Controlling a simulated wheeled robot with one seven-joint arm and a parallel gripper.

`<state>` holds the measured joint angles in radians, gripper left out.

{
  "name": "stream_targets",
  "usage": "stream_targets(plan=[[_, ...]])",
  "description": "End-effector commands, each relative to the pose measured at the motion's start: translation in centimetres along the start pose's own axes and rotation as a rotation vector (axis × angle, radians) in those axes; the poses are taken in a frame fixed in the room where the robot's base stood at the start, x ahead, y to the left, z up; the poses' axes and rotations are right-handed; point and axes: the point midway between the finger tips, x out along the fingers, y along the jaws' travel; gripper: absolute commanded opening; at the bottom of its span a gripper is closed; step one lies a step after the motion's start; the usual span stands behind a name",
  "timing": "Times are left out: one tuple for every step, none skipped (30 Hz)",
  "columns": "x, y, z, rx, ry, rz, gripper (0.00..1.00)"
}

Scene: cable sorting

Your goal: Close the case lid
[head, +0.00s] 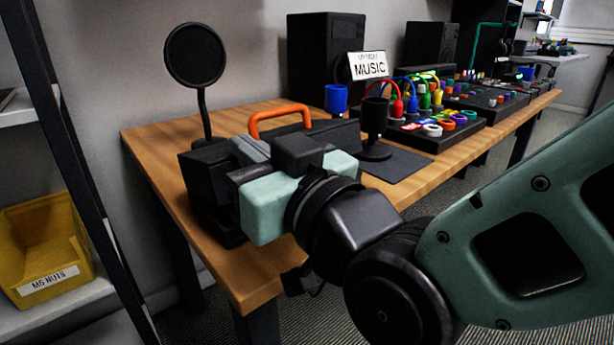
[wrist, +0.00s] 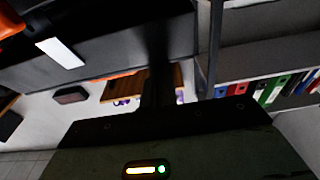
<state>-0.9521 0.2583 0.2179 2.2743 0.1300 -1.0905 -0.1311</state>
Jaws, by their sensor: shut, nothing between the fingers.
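A dark case (head: 332,132) with an orange handle (head: 280,119) is on the wooden table in the head view, partly hidden behind my gripper's body. A dark panel with a white label (wrist: 61,53) fills the upper left of the wrist view and seems to belong to the case. My gripper (wrist: 159,78) is shut and empty, with its dark fingers in front of that panel. I cannot tell whether they touch it. The head view shows my wrist over the table's near left part, but the fingertips are hidden. The lid's angle is not clear.
A round black screen on a stand (head: 195,56) is at the back left. A blue cup (head: 336,98), a black cup-like holder (head: 374,118), a MUSIC sign (head: 369,66) and a cable tray (head: 432,136) are to the right. A yellow bin (head: 45,245) is on the left shelf.

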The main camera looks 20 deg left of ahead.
Motion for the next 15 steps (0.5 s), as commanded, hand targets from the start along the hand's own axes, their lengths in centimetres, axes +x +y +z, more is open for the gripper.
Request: stream_targets(plan=[[-0.3,0.1,1.5,0.000,0.026,0.001,0.00],[-0.5,0.1,1.7,0.000,0.040,0.001,0.00],[-0.7,0.1,1.9,0.000,0.060,0.002,0.00],[-0.8,0.1,2.0,0.000,0.074,0.002,0.00],[-0.9,0.1,2.1,0.000,0.087,0.001,0.00],[-1.1,0.1,2.3,0.000,0.105,0.001,0.00],[-1.2,0.0,2.4,0.000,0.117,0.001,0.00],[-1.3,0.0,2.6,0.000,0.128,0.001,0.00],[-1.4,0.0,2.7,0.000,0.143,0.001,0.00],[-1.5,0.0,2.8,0.000,0.154,0.001,0.00],[-1.6,0.1,2.9,0.000,0.164,0.001,0.00],[-1.6,0.1,3.0,0.000,0.176,0.002,0.00],[-1.7,0.1,3.0,0.000,0.185,0.002,0.00],[-1.8,0.1,3.0,0.000,0.193,0.002,0.00],[-1.9,0.1,3.1,0.000,0.203,0.002,0.00]])
